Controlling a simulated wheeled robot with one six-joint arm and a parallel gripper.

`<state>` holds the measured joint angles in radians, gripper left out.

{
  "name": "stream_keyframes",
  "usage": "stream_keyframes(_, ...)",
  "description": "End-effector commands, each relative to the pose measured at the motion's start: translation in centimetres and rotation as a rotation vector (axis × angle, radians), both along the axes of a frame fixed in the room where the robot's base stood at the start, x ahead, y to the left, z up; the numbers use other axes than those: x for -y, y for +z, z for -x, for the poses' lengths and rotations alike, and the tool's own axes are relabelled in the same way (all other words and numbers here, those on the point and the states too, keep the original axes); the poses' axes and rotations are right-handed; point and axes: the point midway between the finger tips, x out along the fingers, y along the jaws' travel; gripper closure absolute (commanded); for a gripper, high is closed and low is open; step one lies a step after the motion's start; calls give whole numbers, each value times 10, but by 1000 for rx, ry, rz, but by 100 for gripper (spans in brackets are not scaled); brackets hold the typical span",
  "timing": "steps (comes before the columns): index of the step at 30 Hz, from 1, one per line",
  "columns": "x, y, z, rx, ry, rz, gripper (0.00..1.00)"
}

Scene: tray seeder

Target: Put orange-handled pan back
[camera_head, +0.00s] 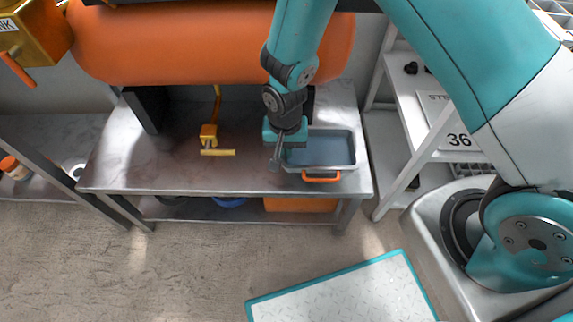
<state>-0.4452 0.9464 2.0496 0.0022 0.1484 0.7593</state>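A rectangular metal pan (345,164) with a grey-blue inside rests on the metal table (170,172), near the table's right end. Its orange handle (321,177) is on the near side and points toward the front edge. My gripper (276,163) points down at the pan's left side, beside its left wall. The handle lies to the right of my gripper and apart from it. The fingers look thin and overlap in this view, so their opening is unclear. I cannot tell whether they touch the pan wall.
A large orange tank (210,45) hangs low over the table's back. A yellow fitting (209,136) stands left on the tabletop. An orange box (300,204) and a blue item (228,201) lie below. A white shelf (428,130) stands right; a teal-edged mat (350,295) is on the floor.

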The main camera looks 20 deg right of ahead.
Motion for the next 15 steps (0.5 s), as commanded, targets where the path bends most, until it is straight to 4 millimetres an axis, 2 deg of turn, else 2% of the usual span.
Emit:
stream_keyframes(1, 0, -9, 0, 0, 0, 1, 100)
stream_keyframes(8, 0, -26, 0, 0, 1, 0, 100)
stream_keyframes(12, 0, -49, 1, -3, 1, 1, 100)
stream_keyframes(15, 0, -60, 0, 0, 1, 0, 100)
